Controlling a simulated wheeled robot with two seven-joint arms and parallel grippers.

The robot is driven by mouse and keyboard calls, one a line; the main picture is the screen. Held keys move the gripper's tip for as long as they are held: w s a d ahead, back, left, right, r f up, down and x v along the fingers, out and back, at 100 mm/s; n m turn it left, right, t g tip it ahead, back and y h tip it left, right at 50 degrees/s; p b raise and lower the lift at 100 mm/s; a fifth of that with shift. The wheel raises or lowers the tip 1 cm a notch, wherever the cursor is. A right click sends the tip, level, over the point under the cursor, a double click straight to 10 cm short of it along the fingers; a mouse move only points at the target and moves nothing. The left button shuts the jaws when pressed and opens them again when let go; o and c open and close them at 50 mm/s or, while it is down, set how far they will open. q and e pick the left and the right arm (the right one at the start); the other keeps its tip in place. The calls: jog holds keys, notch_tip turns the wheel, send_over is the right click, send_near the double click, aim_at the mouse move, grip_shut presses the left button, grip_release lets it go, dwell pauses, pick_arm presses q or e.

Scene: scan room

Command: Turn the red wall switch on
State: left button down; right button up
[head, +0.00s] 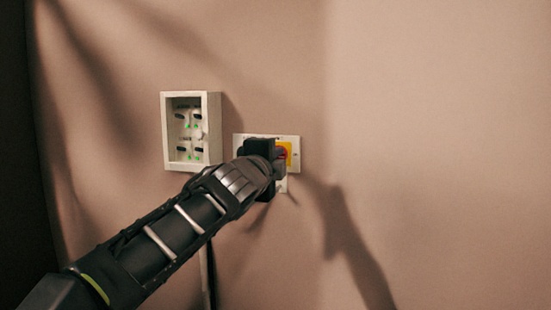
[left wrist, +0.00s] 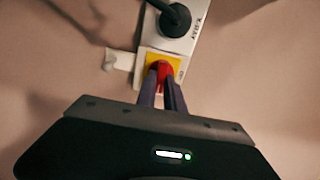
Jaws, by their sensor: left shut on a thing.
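The red wall switch (left wrist: 163,71) sits on a yellow square plate (left wrist: 176,62) in the left wrist view. In the head view a little red shows at the switch (head: 282,153) on the yellow plate (head: 288,147), mostly hidden behind my left gripper. My left gripper (head: 281,160) is at the wall plate. In the left wrist view its two dark fingers (left wrist: 162,92) are shut on the red switch, one on each side. My right gripper is not in view.
The switch is on a white wall plate (head: 295,160), which also carries a black round plug (left wrist: 175,20). A white box (head: 165,135) with several small green lights hangs to the left. A cable (head: 205,275) runs down below it. The wall to the right is bare.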

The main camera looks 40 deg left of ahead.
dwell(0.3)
pick_arm(q)
jog(key=c, duration=1.4)
grip_release()
jog(key=shift+c, duration=0.2)
jog(key=v, duration=0.7)
jog(key=shift+s+d+p, duration=0.15)
jog(key=shift+s+p, duration=0.2)
